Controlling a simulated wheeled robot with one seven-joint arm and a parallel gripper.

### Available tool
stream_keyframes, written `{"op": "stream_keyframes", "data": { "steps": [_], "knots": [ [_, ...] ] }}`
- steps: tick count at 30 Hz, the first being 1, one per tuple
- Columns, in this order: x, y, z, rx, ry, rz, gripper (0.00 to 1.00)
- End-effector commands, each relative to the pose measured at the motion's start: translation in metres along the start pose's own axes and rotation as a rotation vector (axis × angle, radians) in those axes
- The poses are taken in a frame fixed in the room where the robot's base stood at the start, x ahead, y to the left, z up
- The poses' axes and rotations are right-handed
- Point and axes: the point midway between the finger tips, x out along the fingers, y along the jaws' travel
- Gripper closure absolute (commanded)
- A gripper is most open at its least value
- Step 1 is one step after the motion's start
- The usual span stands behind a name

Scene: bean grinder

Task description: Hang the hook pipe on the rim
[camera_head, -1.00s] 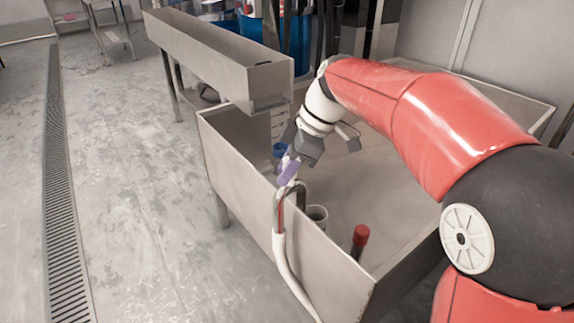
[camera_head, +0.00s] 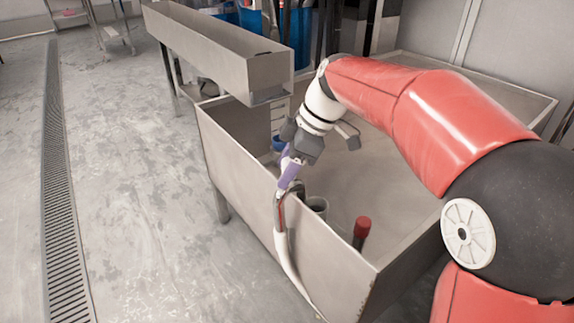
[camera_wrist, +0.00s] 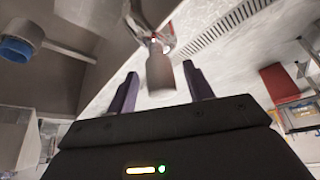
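The hook pipe (camera_head: 279,215) is a curved metal pipe with a pale hose-like lower length. Its bend sits at the rim (camera_head: 248,163) of the large metal tank, and the pale length runs down outside the near wall. Whether the bend bears on the rim is hard to tell. My gripper (camera_head: 288,176) has purple fingers just above the bend. In the wrist view my gripper (camera_wrist: 160,88) has its fingers wide apart. A grey cylindrical pipe part (camera_wrist: 160,72) shows in the gap, with space on both sides. Contact with the fingers is not visible.
A blue round part (camera_head: 279,143) is behind my gripper. A metal trough (camera_head: 215,50) adjoins the tank's far left. The floor at left is open.

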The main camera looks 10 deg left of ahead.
Motion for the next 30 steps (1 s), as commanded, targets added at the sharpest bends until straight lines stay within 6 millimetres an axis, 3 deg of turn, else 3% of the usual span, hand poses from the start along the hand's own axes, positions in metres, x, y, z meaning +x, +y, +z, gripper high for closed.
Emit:
{"op": "stream_keyframes", "data": {
  "steps": [10,18,25,30],
  "knots": [
    [-0.008,0.001,0.000,0.001,0.000,0.001,0.49],
    [-0.054,0.001,0.000,0.002,0.000,0.003,0.49],
    [-0.079,-0.002,0.002,0.016,-0.004,0.006,0.49],
    [-0.105,-0.029,0.027,0.229,-0.046,0.091,0.49]
  ]
}}
